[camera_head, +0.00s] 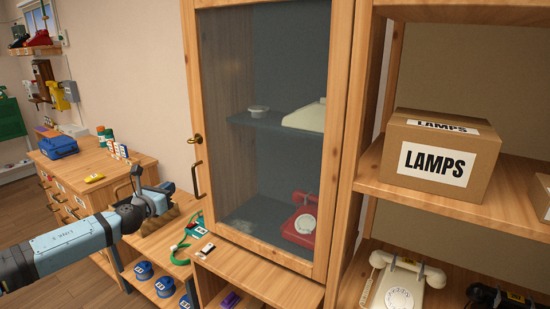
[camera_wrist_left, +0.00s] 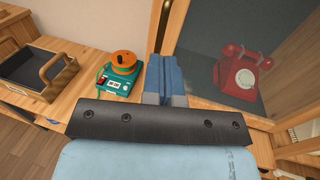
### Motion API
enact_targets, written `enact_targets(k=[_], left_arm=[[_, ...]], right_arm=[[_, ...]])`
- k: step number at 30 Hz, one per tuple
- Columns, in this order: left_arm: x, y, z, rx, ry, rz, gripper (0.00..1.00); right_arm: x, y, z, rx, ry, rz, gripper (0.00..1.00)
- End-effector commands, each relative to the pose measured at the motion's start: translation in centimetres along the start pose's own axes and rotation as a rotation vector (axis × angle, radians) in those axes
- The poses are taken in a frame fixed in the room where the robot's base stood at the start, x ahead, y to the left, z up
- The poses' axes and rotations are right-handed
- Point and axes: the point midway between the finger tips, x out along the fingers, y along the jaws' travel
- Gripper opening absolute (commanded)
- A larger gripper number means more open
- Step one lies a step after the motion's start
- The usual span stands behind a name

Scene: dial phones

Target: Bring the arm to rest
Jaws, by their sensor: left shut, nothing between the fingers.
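My left arm reaches in from the left in the head view. Its gripper (camera_head: 165,197) hovers over the low wooden bench, left of the glass-fronted cabinet (camera_head: 191,90). In the left wrist view the two blue-grey fingers (camera_wrist_left: 166,78) are together with nothing between them. The cabinet's glass door looks shut, and its dark handle (camera_head: 196,178) is a little right of the gripper. My right gripper is not in view.
A red dial phone (camera_head: 301,222) stands behind the glass. A LAMPS box (camera_head: 440,158) and a cream phone (camera_head: 400,283) sit on the right shelves. In the left wrist view, a teal device with an orange spool (camera_wrist_left: 122,68) and a handled tray (camera_wrist_left: 35,77) are left of the fingers.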

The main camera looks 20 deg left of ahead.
Motion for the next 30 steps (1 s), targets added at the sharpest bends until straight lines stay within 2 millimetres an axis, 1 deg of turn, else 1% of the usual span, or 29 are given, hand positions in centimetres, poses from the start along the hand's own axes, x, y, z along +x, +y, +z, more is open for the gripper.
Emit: enact_targets(k=[3, 5, 8, 11, 12, 14, 15, 17, 18, 20, 21, 23, 24, 25, 27, 30], left_arm=[[0.0, -0.2, -0.2, -0.01, 0.003, -0.002, 0.0], [-0.2, -0.9, -0.9, -0.045, 0.014, -0.007, 0.0], [-1.1, -3.5, -3.7, -0.19, 0.057, -0.025, 0.0], [-3.2, -7.9, -8.2, -0.445, 0.134, -0.038, 0.0], [-4.5, -9.9, -10.1, -0.571, 0.172, -0.037, 0.0], [-6.7, -13.0, -12.9, -0.769, 0.231, -0.025, 0.0], [-8.2, -15.1, -14.5, -0.905, 0.27, -0.012, 0.0], [-10.9, -18.1, -16.8, -1.113, 0.329, 0.021, 0.0], [-12.8, -20.1, -18.2, -1.255, 0.367, 0.051, 0.0], [-16.0, -23.1, -19.9, -1.476, 0.422, 0.109, 0.0], [-18.1, -24.9, -20.8, -1.627, 0.455, 0.157, 0.0], [-21.7, -27.7, -21.9, -1.86, 0.498, 0.248, 0.0], [-24.0, -29.4, -22.4, -2.017, 0.519, 0.318, 0.0], [-25.7, -30.6, -22.7, -2.131, 0.53, 0.373, 0.0], [-29.2, -32.9, -22.9, -2.37, 0.537, 0.503, 0.0], [-33.2, -35.1, -22.9, -2.638, 0.517, 0.673, 0.0]], right_arm=[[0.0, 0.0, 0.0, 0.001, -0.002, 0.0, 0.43], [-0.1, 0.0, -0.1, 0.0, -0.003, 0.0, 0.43], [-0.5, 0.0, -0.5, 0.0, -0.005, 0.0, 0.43], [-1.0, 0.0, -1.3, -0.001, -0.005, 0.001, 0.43], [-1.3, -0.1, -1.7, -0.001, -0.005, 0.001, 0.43], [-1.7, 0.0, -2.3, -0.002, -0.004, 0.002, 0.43], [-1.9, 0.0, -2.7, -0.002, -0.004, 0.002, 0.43], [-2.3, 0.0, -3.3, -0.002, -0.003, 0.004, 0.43], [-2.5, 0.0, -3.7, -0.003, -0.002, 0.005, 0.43], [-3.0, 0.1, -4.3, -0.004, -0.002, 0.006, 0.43], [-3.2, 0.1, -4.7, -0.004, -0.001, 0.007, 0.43], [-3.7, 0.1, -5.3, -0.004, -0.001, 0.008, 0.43], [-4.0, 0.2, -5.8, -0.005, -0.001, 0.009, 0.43], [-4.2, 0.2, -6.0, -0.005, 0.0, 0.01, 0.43], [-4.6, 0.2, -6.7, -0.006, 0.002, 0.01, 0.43], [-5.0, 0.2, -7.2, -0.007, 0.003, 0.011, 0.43]])
